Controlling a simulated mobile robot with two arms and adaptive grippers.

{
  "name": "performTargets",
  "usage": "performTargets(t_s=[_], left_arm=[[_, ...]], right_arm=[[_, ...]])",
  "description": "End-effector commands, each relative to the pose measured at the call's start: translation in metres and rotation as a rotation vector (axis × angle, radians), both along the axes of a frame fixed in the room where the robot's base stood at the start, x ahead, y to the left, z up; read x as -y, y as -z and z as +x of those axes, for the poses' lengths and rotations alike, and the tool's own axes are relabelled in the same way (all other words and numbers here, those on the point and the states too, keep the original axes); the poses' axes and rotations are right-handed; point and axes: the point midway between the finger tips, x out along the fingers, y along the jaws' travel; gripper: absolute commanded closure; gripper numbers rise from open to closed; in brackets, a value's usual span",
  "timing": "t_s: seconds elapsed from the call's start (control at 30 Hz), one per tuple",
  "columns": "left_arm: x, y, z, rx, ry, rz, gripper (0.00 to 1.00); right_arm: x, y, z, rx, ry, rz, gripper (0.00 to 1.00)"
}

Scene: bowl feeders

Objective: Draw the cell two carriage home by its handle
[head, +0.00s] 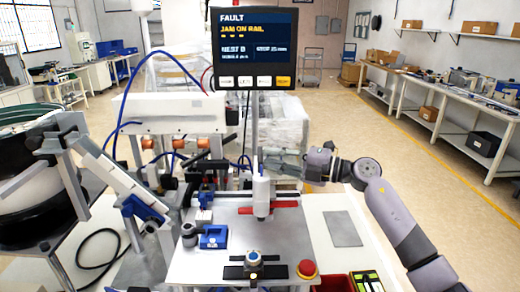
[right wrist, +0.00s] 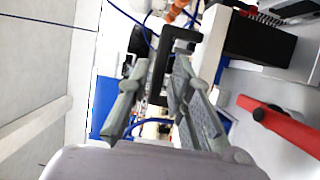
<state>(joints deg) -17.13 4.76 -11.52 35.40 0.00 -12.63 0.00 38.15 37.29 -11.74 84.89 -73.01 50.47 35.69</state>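My right gripper (head: 280,164) reaches in from the right, over the cell's back right area, with its fingers pointing left. In the right wrist view its two grey fingers (right wrist: 155,75) stand apart, one on each side of a black bracket-shaped handle (right wrist: 182,33). The handle's upright runs between the fingertips; I cannot tell whether either finger touches it. The handle's mounting on the carriage is partly hidden by the fingers, and in the head view the gripper covers that area. My left gripper is not in view.
A fault screen (head: 252,48) reads "JAM ON RAIL". A white post with a red bar (head: 285,205) stands close in front of the gripper. A red button (head: 307,268) and a blue fixture (head: 214,237) sit on the plate. A bowl feeder (head: 28,185) stands at left.

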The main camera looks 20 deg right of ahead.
Motion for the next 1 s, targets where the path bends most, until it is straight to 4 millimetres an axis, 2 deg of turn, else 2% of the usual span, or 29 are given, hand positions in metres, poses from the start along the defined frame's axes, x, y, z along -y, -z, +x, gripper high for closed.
performTargets(t_s=[0.03, 0.2, 0.6, 0.9, 1.0], left_arm=[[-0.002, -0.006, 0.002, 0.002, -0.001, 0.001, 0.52], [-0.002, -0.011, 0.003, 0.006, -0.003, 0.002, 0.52], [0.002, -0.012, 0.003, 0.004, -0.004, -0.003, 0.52], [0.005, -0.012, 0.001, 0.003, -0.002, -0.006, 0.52], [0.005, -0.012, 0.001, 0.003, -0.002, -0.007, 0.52]], right_arm=[[-0.008, -0.004, 0.005, 0.000, -0.002, 0.002, 0.80], [-0.024, -0.002, 0.018, 0.000, -0.001, 0.001, 0.80], [-0.030, 0.000, 0.023, -0.001, 0.000, -0.001, 0.80], [-0.029, 0.000, 0.023, -0.001, 0.000, -0.001, 0.99], [-0.029, 0.001, 0.023, -0.001, 0.000, -0.001, 1.00]])
